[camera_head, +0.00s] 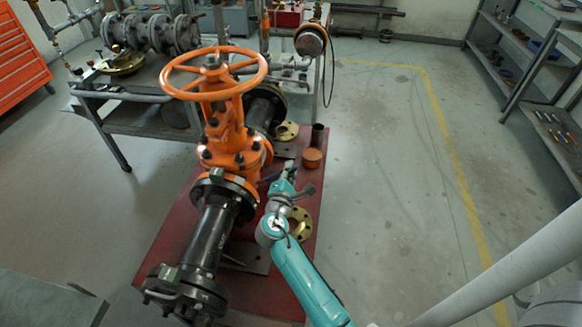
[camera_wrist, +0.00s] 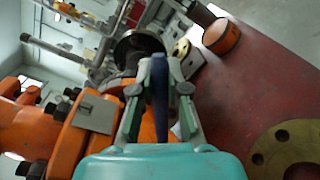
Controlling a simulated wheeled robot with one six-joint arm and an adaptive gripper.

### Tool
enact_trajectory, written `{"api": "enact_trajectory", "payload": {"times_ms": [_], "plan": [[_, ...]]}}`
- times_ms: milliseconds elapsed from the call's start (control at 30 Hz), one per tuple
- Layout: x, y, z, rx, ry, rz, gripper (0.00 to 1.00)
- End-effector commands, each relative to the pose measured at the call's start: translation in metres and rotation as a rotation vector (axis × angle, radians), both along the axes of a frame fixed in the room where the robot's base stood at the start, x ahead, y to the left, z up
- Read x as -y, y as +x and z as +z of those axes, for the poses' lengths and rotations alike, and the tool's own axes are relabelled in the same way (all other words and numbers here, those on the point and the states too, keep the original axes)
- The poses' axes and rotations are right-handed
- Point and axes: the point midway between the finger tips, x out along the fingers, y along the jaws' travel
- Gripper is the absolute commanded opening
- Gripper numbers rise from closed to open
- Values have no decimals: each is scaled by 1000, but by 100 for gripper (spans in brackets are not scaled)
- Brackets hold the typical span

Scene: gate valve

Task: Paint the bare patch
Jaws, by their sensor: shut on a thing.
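The orange gate valve (camera_head: 226,130) stands on a dark red base with its handwheel on top. In the wrist view its orange body (camera_wrist: 65,150) fills the lower left. A flat grey square patch (camera_wrist: 96,113) shows there among dark bolts, left of my gripper (camera_wrist: 160,72). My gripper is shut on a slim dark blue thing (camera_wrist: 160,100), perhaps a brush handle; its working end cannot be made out. In the head view my gripper (camera_head: 290,170) is right of the valve body, near a round orange-topped tin (camera_head: 312,158). The tin also shows upper right in the wrist view (camera_wrist: 222,37).
Brass flanges (camera_head: 298,224) lie on the red base plate (camera_head: 318,190), and a dark cylinder (camera_head: 318,135) stands behind the tin. Black pipe (camera_head: 206,240) runs forward from the valve. A workbench (camera_head: 150,125) is behind left. Floor to the right is clear, up to shelves (camera_head: 525,55).

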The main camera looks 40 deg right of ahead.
Motion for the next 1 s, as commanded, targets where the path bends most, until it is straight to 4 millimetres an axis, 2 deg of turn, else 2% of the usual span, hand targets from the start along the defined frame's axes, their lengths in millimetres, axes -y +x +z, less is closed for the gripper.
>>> {"api": "enact_trajectory", "payload": {"times_ms": [233,600,1000], "plan": [[-16,-11,0,-1,-1,1,0],[-19,-12,10,1,0,1,0],[-1,3,10,0,0,-1,0]]}}
